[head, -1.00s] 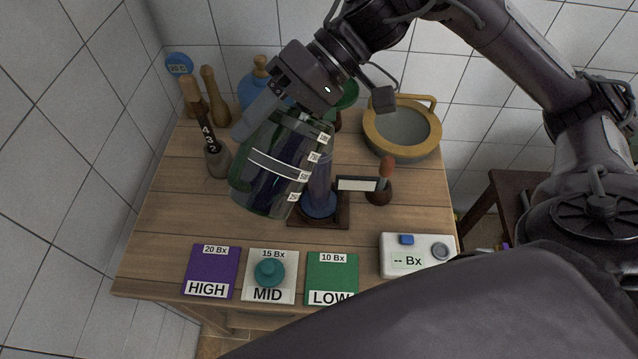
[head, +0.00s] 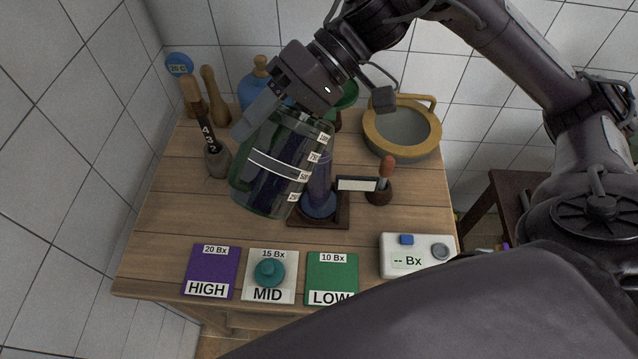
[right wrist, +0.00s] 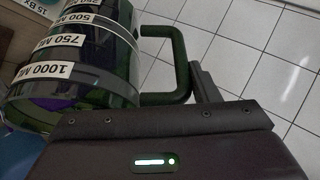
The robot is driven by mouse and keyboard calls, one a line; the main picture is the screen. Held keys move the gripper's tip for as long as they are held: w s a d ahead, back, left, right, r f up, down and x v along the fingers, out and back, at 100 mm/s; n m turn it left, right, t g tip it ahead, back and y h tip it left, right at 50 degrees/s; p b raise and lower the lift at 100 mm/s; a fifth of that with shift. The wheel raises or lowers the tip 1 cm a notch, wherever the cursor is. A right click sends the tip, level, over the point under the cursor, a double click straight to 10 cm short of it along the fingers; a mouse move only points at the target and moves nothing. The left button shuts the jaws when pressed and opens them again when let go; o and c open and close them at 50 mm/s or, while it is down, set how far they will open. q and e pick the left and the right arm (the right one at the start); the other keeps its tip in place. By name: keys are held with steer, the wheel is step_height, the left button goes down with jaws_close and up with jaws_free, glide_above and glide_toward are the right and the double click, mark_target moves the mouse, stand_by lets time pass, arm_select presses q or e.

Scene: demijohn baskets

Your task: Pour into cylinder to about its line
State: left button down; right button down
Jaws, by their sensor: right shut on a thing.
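A clear, green-tinted measuring jug (head: 270,165) hangs over the table, leaning with its base to the lower left. Its volume labels also show in the right wrist view, where the jug (right wrist: 95,85) has a dark green handle (right wrist: 182,60). My right gripper (head: 268,106) is shut on the jug and covers part of its top. Dark purple shows in the jug; the liquid level is unclear. The cylinder (head: 319,185), clear with a blue foot, stands upright just right of the jug, partly hidden by it. Its line cannot be made out. My left gripper is out of view.
A yellow-rimmed basin (head: 402,130) stands at the back right. A white meter (head: 418,256) reads "-- Bx".

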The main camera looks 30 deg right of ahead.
steer(key=shift+r, duration=0.2)
steer(key=shift+p, duration=0.4)
stand_by(3.6)
steer(key=shift+s+a+p, duration=0.1)
steer(key=shift+a+p, duration=0.1)
steer(key=shift+p, duration=0.7)
steer(key=shift+s+a+f+h, duration=0.15)
steer(key=shift+f+h, duration=0.1)
steer(key=shift+h, duration=0.15)
steer(key=shift+a+f+p, duration=0.1)
steer(key=shift+f+p, duration=0.1)
steer(key=shift+p, duration=0.1)
steer(key=shift+f, duration=0.1)
